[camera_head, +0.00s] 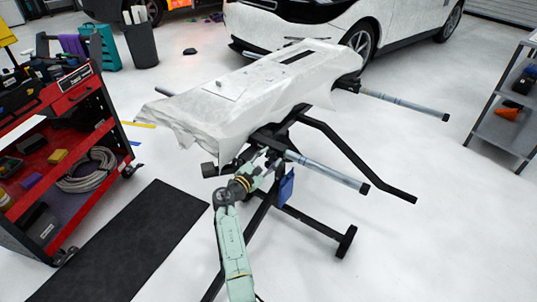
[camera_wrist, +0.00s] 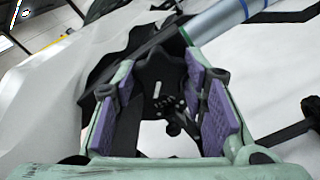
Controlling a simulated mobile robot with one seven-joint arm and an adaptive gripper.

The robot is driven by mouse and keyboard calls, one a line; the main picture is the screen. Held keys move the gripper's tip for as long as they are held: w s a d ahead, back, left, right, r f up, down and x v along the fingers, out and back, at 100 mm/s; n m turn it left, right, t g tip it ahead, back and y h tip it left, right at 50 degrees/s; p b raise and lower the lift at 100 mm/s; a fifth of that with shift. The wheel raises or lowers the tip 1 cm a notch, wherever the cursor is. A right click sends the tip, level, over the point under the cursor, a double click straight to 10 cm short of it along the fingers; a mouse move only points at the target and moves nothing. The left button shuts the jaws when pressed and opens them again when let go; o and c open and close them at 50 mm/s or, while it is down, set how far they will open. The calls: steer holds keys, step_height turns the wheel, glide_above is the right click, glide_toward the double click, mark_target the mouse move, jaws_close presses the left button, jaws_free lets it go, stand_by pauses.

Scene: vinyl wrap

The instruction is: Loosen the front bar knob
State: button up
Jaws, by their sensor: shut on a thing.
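My gripper (camera_head: 267,166) is at the near end of the stand, beside the inner end of the front bar (camera_head: 328,172), a silver tube with a dark end cap. In the wrist view my gripper (camera_wrist: 160,76) has its purple-padded fingers around a black knob (camera_wrist: 158,68), and it is shut on it. The pads are spread apart with the knob between their far ends. The silver bar (camera_wrist: 222,18) with a blue band runs off to the upper right, just past the fingers. In the head view the gripper hides the knob.
A white wrapped panel (camera_head: 245,85) lies on the black stand (camera_head: 345,152), its film hanging near my gripper. A second bar (camera_head: 405,103) sticks out farther back. A blue cloth (camera_head: 286,187) hangs below the front bar.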

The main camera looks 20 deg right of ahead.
steer(key=n+p, duration=0.1)
steer(key=n, duration=0.2)
steer(key=shift+n+p, duration=0.3)
steer(key=shift+p, duration=0.1)
steer(key=shift+n+p, duration=0.3)
steer(key=shift+n, duration=1)
steer(key=o, duration=1.2)
steer(key=shift+a, duration=0.1)
steer(key=v, duration=1.2)
